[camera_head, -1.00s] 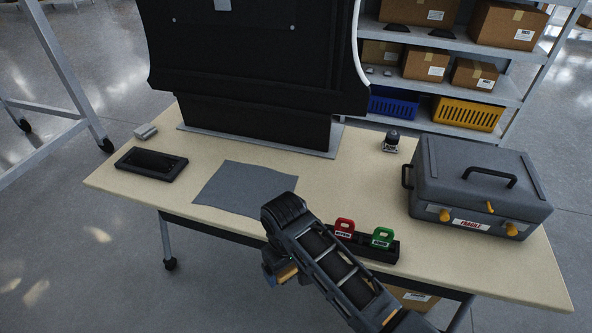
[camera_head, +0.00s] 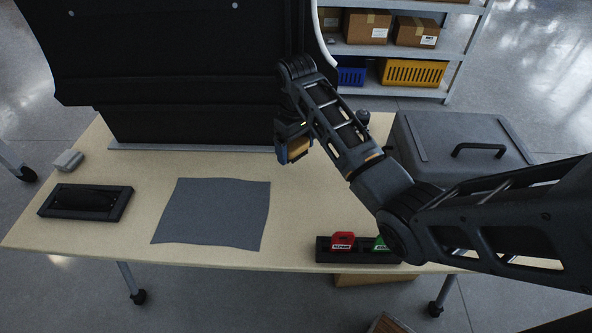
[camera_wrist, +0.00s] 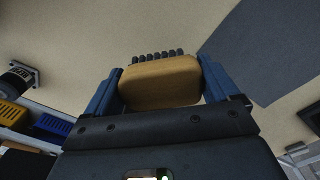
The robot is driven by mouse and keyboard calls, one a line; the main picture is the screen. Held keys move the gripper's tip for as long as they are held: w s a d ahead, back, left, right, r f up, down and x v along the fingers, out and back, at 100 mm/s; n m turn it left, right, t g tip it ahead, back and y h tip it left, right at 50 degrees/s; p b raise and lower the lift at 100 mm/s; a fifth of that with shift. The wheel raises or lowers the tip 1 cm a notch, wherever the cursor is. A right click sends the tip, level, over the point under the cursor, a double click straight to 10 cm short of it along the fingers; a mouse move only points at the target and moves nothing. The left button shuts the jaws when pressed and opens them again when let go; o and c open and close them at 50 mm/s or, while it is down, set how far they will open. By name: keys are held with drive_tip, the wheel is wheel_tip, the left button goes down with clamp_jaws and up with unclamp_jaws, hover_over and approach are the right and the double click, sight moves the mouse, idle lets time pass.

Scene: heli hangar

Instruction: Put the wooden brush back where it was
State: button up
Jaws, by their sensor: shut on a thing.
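My gripper (camera_head: 291,148) is above the back middle of the table, right of the grey cloth. In the wrist view my gripper (camera_wrist: 160,88) has its blue fingers closed on both sides of the wooden brush (camera_wrist: 162,82). The brush has a tan wooden body and a row of dark bristles at its far edge. In the head view the brush (camera_head: 299,149) shows as a small tan block, partly hidden by my gripper. I cannot tell from the frames where the brush was before.
The grey cloth (camera_head: 212,213) lies flat, with a black tray (camera_head: 86,202) at left. A black holder (camera_head: 330,256) with red and green tags is at the front edge. A grey case (camera_head: 462,142) stands right. A large black panel stand (camera_head: 190,115) rises behind.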

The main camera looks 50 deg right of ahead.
sight(296, 178)
wheel_tip(296, 178, down, 10)
drive_tip(key=shift+d+r, duration=0.1)
drive_tip(key=shift+r, duration=0.1)
drive_tip(key=shift+f, duration=0.1)
idle(0.3)
drive_tip(key=o, duration=0.8)
drive_tip(key=shift+c, duration=0.2)
wheel_tip(296, 178, up, 12)
drive_tip(key=shift+r, duration=0.15)
